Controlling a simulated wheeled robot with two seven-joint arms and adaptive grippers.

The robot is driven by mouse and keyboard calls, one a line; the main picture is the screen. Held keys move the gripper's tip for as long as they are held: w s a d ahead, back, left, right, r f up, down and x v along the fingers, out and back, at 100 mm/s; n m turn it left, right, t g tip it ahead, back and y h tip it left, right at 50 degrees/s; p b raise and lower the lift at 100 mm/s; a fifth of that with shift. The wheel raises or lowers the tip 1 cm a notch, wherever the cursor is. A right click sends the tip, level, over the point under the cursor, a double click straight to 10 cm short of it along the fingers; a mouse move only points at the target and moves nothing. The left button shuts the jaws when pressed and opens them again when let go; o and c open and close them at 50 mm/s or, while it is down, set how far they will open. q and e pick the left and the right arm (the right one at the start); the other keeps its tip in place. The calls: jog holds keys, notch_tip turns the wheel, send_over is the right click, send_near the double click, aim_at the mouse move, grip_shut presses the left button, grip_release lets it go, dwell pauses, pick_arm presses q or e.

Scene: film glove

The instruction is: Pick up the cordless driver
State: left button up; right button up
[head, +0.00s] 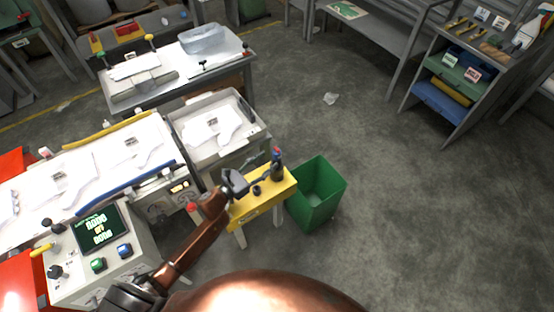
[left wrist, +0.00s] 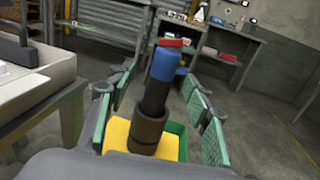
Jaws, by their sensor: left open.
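The cordless driver (head: 277,164) stands upright on a small yellow stand (head: 262,201). It has a dark body, with blue and red at the top. In the left wrist view the driver (left wrist: 157,92) appears between the green-padded fingers of my left gripper (left wrist: 158,100), its dark collar low over the yellow top. In the head view my left gripper (head: 252,184) is open, at the left of the driver and close to it. I cannot tell whether a finger touches it. My right gripper is not in view.
A green bin (head: 318,193) stands just right of the yellow stand. A machine with a control panel (head: 97,230) and a grey tray (head: 215,125) of white film lie to the left. A shelf (head: 462,75) stands at the far right. The floor right of the bin is clear.

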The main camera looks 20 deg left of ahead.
aim_at(274, 158)
pick_arm(q)
jog(key=x, duration=0.2)
jog(key=shift+w+d, duration=0.2)
jog(key=shift+d, duration=0.15)
jog(key=shift+x, duration=1.15)
jog(key=shift+w+d+b, duration=0.15)
jog(key=shift+d+b, duration=0.05)
jog(key=shift+b, duration=0.1)
jog(key=c, duration=1.1)
jog(key=shift+c, duration=0.7)
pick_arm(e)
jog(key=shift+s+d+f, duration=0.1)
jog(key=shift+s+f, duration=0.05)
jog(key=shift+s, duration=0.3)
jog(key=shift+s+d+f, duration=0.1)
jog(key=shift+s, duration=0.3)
